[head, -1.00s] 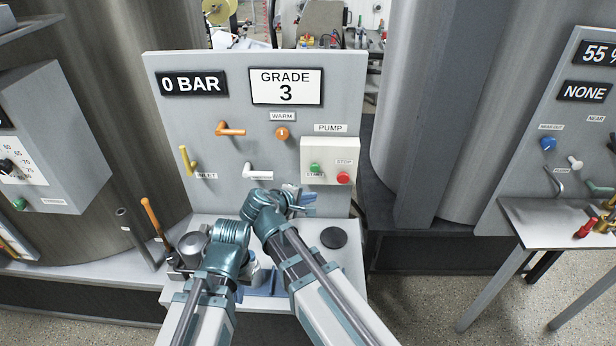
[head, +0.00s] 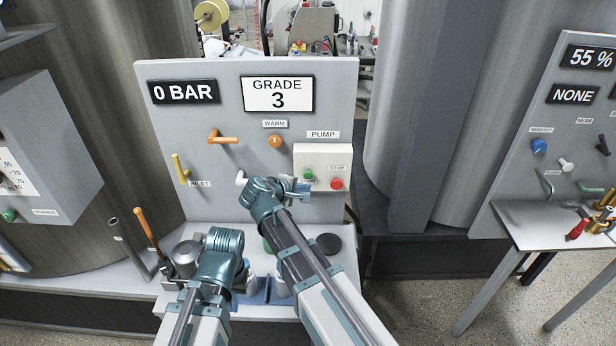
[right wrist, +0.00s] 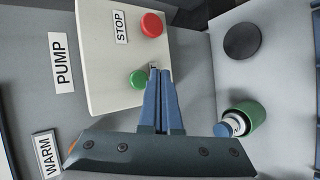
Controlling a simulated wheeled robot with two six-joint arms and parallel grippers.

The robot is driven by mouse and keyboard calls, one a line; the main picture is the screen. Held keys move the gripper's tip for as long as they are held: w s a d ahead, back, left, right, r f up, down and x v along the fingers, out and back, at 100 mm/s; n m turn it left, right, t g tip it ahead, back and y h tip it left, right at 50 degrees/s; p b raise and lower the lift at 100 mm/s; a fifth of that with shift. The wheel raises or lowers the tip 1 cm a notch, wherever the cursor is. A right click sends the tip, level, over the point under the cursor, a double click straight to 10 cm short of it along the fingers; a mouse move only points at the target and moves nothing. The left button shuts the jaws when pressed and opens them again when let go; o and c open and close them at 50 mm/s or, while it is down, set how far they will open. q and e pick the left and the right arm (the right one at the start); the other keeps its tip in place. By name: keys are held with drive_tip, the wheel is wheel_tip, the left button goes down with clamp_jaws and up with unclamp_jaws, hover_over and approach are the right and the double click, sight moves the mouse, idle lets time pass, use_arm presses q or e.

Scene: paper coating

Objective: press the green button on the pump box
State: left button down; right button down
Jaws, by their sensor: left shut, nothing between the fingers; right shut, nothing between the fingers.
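The pump box (head: 322,158) is a cream box at the lower right of the grey panel. It carries a green button (head: 308,175) under a partly covered label and a red stop button (head: 337,184). In the right wrist view the green button (right wrist: 139,79) is beside the shut, empty fingertips of my right gripper (right wrist: 157,72). Whether they touch the box or the button is unclear. In the head view my right gripper (head: 300,188) is just below the green button. My left gripper (head: 242,272) is low over the shelf, shut and largely hidden by its own wrist.
An orange handle (head: 222,137), a yellow inlet lever (head: 180,170) and an orange warm knob (head: 275,141) are on the panel. A dark round disc (head: 329,243) lies on the shelf. A green container (right wrist: 243,116) shows in the right wrist view.

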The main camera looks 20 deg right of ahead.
drive_tip(key=shift+w+d, duration=0.15)
drive_tip(key=shift+w, duration=0.4)
drive_tip(key=shift+w+d, duration=0.15)
drive_tip(key=shift+w, duration=0.35)
drive_tip(key=shift+w, duration=0.15)
idle(1.1)
drive_tip(key=shift+w+d, duration=0.15)
drive_tip(key=shift+w, duration=0.1)
drive_tip(key=shift+w+d, duration=0.1)
drive_tip(key=shift+w, duration=0.4)
idle(0.8)
idle(0.3)
drive_tip(key=shift+s+a, duration=0.25)
drive_tip(key=shift+s, duration=0.65)
drive_tip(key=s, duration=0.2)
drive_tip(key=s+a, duration=0.1)
drive_tip(key=s, duration=0.1)
drive_tip(key=shift+s+a, duration=0.2)
drive_tip(key=shift+s, duration=0.2)
